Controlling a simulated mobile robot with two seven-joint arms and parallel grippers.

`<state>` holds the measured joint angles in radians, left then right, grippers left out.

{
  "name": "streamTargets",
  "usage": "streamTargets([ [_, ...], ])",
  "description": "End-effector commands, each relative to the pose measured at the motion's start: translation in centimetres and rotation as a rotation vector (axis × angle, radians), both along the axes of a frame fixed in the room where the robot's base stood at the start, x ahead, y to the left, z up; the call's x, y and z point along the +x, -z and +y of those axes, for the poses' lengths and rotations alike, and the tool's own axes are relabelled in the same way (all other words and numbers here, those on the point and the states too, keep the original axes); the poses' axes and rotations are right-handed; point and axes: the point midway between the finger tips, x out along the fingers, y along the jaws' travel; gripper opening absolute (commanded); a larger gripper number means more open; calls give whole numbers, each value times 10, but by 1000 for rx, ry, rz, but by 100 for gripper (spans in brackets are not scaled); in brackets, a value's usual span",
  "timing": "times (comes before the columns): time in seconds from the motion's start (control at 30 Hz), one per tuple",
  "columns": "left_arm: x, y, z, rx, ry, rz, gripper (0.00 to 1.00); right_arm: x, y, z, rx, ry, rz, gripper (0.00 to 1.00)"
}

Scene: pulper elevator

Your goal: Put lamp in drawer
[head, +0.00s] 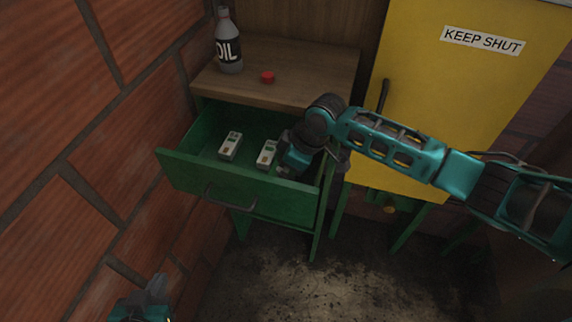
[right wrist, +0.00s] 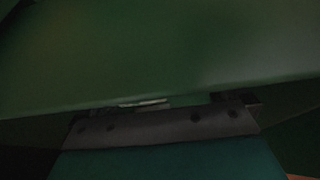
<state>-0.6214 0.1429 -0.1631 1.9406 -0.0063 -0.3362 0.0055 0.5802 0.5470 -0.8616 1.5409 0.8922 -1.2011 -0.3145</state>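The green drawer (head: 235,193) is pulled out below a wooden top. Two small whitish boxes, one on the left (head: 230,146) and one on the right (head: 267,154), lie in it. I cannot make out a lamp in either view. My right gripper (head: 284,172) reaches into the drawer's right end, close to the right box; its tips are hidden in the head view. In the right wrist view its fingers (right wrist: 160,106) look apart, against a green surface, with a thin pale sliver between them. My left gripper (head: 156,287) is low at the left, partly cut off; its opening is unclear.
An oil bottle (head: 228,45) and a red cap (head: 267,77) stand on the wooden top (head: 310,75). A yellow cabinet (head: 455,90) marked KEEP SHUT is at right. A brick wall (head: 60,150) bounds the left. The dark floor (head: 330,285) in front is clear.

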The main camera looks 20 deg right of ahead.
Motion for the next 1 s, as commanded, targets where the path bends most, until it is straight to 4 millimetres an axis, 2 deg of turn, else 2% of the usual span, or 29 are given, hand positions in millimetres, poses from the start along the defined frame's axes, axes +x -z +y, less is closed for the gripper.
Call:
streamTargets([
  [0.17, 0, -4, 0, 0, 0, 0, 0, -1, -14, -4, 0, 1, -3, 100],
  [0.5, -1, -17, 0, 0, 0, 2, 0, -16, -80, -26, -1, 0, -3, 100],
  [0.63, -2, -19, 0, 0, -1, 4, 0, -21, -99, -33, 0, 1, -2, 100],
  [0.8, -3, -20, 0, 0, -1, 6, 0, -25, -112, -37, 0, 0, 0, 100],
  [1.0, -3, -20, 0, 0, -1, 6, 0, -26, -114, -38, 1, 0, -1, 100],
])
